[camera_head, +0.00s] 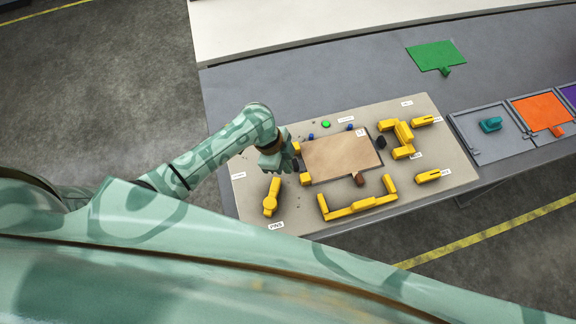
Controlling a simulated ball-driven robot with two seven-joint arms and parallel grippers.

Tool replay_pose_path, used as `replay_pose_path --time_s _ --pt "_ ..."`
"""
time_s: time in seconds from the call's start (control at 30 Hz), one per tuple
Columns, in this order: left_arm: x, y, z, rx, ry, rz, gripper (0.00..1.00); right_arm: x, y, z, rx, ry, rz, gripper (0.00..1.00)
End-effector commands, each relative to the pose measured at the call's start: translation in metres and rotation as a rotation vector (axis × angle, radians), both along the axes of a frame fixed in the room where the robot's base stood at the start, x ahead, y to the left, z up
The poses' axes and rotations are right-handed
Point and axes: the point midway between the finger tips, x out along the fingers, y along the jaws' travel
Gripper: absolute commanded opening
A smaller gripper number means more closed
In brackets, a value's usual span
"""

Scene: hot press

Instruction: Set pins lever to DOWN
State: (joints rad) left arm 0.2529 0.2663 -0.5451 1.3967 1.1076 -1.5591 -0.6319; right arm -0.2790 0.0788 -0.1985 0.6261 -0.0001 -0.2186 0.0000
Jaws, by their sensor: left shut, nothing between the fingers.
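The yellow pins lever (271,197) stands at the near left of the beige press panel (240,199), just above a label (276,226) that seems to read PINS. It is tilted slightly, its upper end leaning right. My left gripper (287,167) hangs above the panel, up and a little right of the lever, beside the brown plate. It is shut and looks apart from the lever. Its fingertips are small and partly hidden by the hand. My right gripper does not show.
A brown plate (340,156) lies mid-panel, with a yellow U-shaped handle (352,208) below it and yellow clamps (400,137) at its right. A green button (326,124) is behind. Trays with a teal piece (490,124) and an orange sheet (540,109) are at right.

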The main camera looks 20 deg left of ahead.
Motion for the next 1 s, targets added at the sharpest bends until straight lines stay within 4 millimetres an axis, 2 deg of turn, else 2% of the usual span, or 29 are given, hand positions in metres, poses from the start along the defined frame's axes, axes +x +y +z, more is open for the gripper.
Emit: replay_pose_path --time_s 0.1,0.23,0.43,0.5,0.63,0.7,0.8,0.9,1.0 --pt "-0.005 0.0 0.0 0.001 -0.001 0.0 0.0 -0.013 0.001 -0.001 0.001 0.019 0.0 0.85" --pt "0.005 0.0 -0.005 0.002 0.007 0.002 0.0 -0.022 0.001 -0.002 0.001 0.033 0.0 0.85" --pt "0.014 -0.009 -0.032 -0.001 0.016 0.004 0.0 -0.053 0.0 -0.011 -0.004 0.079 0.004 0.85" --pt "0.015 -0.014 -0.046 -0.001 0.016 0.004 0.0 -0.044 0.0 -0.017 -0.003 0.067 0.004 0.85" --pt "0.014 -0.023 -0.075 0.0 0.019 0.002 0.0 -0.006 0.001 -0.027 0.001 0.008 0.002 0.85" --pt "0.014 -0.028 -0.089 0.001 0.018 0.001 0.0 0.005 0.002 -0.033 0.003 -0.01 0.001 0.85" --pt "0.013 -0.034 -0.108 0.002 0.017 0.002 0.0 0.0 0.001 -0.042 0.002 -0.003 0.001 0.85" --pt "0.013 -0.013 -0.099 0.003 0.015 0.004 0.0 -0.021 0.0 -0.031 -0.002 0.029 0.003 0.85" --pt "0.012 -0.002 -0.099 0.003 0.015 0.003 0.0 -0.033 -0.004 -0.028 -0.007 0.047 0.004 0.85"
